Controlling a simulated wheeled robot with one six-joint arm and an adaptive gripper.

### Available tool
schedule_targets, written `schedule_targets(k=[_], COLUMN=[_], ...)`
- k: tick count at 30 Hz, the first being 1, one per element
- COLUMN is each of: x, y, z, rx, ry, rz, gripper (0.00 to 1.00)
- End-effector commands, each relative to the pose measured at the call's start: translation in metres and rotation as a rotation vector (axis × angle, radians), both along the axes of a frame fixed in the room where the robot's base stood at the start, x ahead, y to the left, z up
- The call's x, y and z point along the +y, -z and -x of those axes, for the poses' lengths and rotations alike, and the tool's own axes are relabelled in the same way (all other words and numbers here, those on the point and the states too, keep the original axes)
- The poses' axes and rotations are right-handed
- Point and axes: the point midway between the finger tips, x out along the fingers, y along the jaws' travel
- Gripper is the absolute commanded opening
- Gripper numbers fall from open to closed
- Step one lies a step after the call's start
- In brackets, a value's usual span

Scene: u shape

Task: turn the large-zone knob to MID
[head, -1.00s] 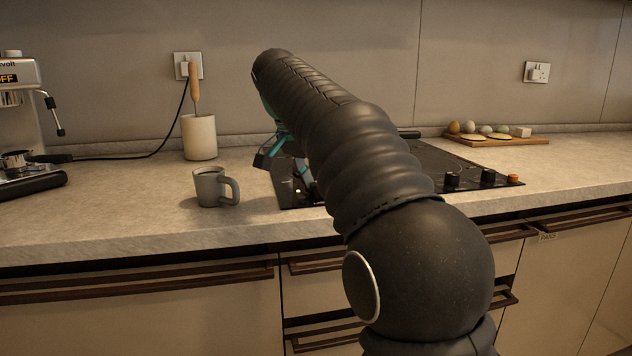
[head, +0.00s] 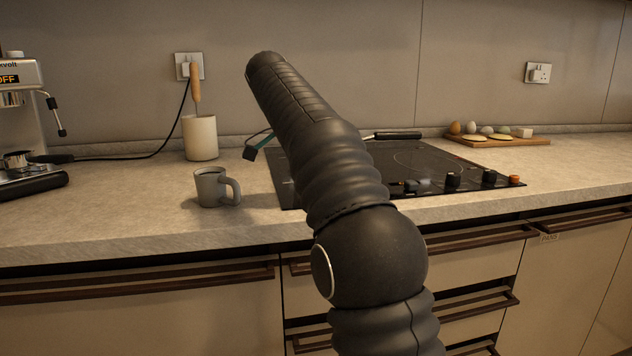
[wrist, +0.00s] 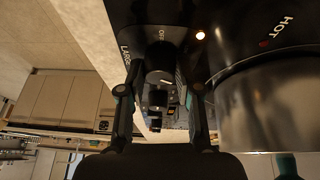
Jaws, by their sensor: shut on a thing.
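In the wrist view, a dark round knob (wrist: 160,64) sits on the black hob between the two fingers of my gripper (wrist: 158,82). A partly covered label starting "LAR" is beside it, and "OFF" is printed by it. The fingers are closed on its sides. I cannot make out which mark the knob points to.
A metal pot (wrist: 265,105) stands close to the right of my gripper in the wrist view. A small light (wrist: 200,35) glows on the hob. A grey mug (head: 211,187) stands left of the hob. A board with eggs (head: 497,140) lies at the back right.

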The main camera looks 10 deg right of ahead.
Motion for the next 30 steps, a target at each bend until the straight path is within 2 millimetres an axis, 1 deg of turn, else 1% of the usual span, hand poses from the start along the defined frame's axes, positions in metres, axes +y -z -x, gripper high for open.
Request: schedule_targets(k=[11, 12, 14, 15, 30], x=[0.0002, 0.0002, 0.0002, 0.0002, 0.0001], y=[0.0013, 0.0013, 0.0013, 0.0011, 0.0002], z=[0.0003, 0.0003, 0.0003, 0.0003, 0.0003], rx=[0.005, 0.005, 0.004, 0.004, 0.002], ry=[0.004, 0.004, 0.004, 0.004, -0.004], rz=[0.0, 0.0, -0.001, -0.001, 0.0], gripper=[0.0, 0.39, 0.54, 0.58, 0.58])
